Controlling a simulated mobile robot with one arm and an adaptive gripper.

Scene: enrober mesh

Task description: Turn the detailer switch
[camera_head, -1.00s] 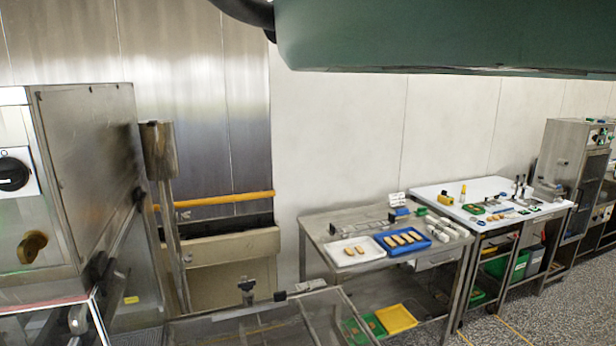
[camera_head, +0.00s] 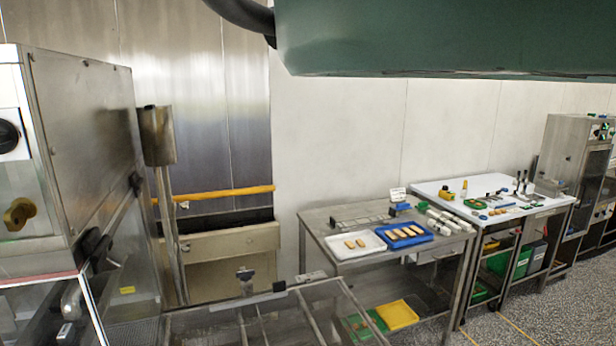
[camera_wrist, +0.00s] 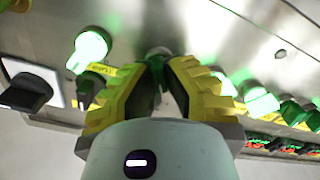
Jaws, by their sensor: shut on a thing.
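In the wrist view my gripper (camera_wrist: 158,66) has yellow ribbed fingers with dark pads. My gripper is not clearly visible in the head view.
A black rotary knob (camera_wrist: 28,90) on a white plate is left of my fingers. In the head view, a steel cabinet (camera_head: 85,140) stands close at left, with a brass-coloured handle (camera_head: 20,214). A steel table (camera_head: 350,262) with trays and a white-topped table (camera_head: 440,186) stand further right.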

